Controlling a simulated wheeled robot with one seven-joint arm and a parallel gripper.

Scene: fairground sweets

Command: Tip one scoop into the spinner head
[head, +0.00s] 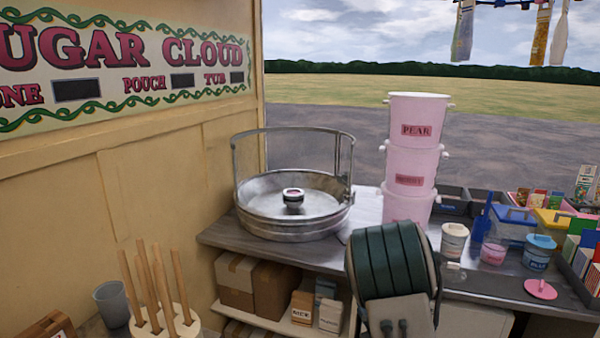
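The spinner head (293,192) is a small dark-and-light drum with a pinkish top, in the middle of a wide round metal pan (262,224) on the counter. Small tubs stand right of the centre: a cream one (454,241), a pink one (493,252) and a blue one (539,253). A pink lid (540,290) lies flat near the counter's front edge. A small pale, clear object (455,272) lies in front of the cream tub; I cannot tell whether it is a scoop. My gripper is not recognisable in the head view.
A stack of pink buckets (416,115) stands right of the pan, the top one marked PEAR. A metal guard rail (294,130) rises around the pan's back. Trays and coloured boxes (583,252) crowd the right end. Wooden sticks (160,285) stand upright at lower left.

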